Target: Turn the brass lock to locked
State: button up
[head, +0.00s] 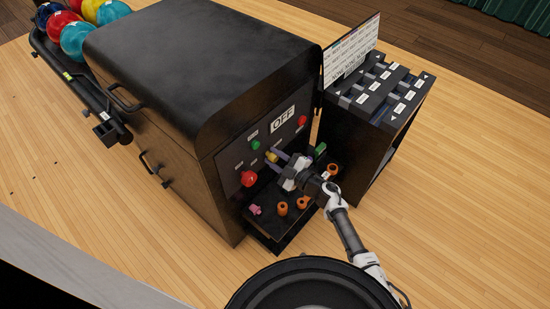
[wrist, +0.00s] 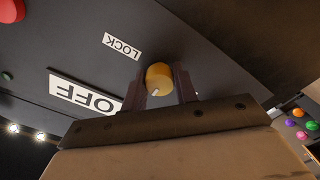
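The brass lock is a small yellow-gold round knob (wrist: 158,77) on the dark machine panel. It also shows in the head view (head: 271,156). A white mark on its face lies at its lower edge in the wrist view. A white label reading LOCK (wrist: 122,46) sits beside it, upside down there. My gripper (wrist: 160,85) has one finger on each side of the knob, and both seem to touch it. In the head view my gripper (head: 273,158) reaches the panel from the right. The fingers hide part of the knob's sides.
An OFF sign (head: 283,119) is on the panel above the lock. A green button (head: 255,145) and red buttons (head: 249,179) are close by. Orange pieces (head: 283,209) and a pink piece (head: 255,210) sit on the shelf below. A black cabinet (head: 350,155) stands to the right.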

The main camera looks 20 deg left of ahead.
jog(key=c, duration=0.4)
jog(key=shift+c, duration=0.2)
jog(key=shift+m, duration=0.3)
jog(key=m+p, duration=0.1)
jog(key=m, duration=0.1)
jog(key=shift+r+m, duration=0.1)
jog(key=shift+m, duration=0.2)
jog(key=m+p, duration=0.1)
jog(key=m, duration=0.3)
jog(key=shift+m, duration=0.3)
jog(key=m, duration=0.5)
jog(key=shift+m, duration=2.5)
jog(key=o, duration=1)
